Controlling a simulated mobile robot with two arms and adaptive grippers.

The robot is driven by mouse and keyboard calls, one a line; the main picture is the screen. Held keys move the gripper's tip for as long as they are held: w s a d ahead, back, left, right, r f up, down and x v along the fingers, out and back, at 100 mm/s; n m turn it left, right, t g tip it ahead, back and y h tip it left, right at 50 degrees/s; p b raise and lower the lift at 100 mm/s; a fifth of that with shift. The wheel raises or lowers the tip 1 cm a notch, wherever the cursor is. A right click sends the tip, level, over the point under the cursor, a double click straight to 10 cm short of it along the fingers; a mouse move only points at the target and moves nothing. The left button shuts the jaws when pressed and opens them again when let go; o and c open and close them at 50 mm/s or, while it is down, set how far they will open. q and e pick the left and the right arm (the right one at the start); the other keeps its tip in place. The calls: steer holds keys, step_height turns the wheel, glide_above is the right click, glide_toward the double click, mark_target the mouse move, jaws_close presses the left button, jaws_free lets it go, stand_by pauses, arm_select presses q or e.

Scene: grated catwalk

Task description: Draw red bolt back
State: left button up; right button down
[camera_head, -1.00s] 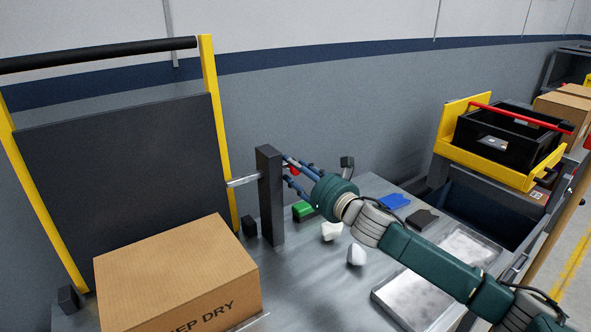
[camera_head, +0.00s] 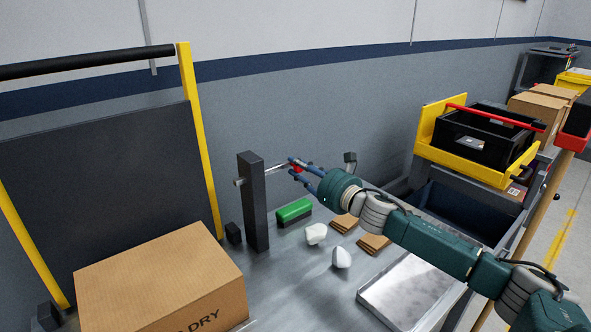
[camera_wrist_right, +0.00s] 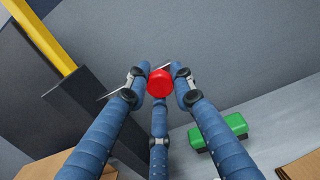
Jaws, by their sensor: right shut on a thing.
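The bolt is a bright metal rod (camera_head: 277,167) running through a dark upright post (camera_head: 252,205). Its red knob (camera_head: 298,169) is on the right end. Only a short stub of the rod sticks out left of the post, apart from the yellow-edged dark panel (camera_head: 105,175). My right gripper (camera_head: 294,169) is shut on the red knob, its blue fingers around it. In the right wrist view the red knob (camera_wrist_right: 160,83) sits between the fingertips, with part of the rod hidden behind the fingers. My left gripper is not in view.
A cardboard box (camera_head: 160,280) stands in front of the panel. A green-and-black block (camera_head: 294,212), white lumps (camera_head: 341,258), folded brown pieces (camera_head: 373,243) and a metal tray (camera_head: 410,290) lie on the bench. A yellow holder (camera_head: 480,165) with a black tote is at right.

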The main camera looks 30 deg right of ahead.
steer(key=c, duration=1.5)
jaws_free()
steer(key=shift+w+d+r, duration=0.1)
steer(key=shift+d+r, duration=0.05)
steer(key=shift+d, duration=0.15)
steer(key=shift+w, duration=0.1)
steer(key=s, duration=0.4)
steer(key=s+d, duration=0.1)
steer(key=s, duration=0.7)
steer(key=shift+d, duration=0.3)
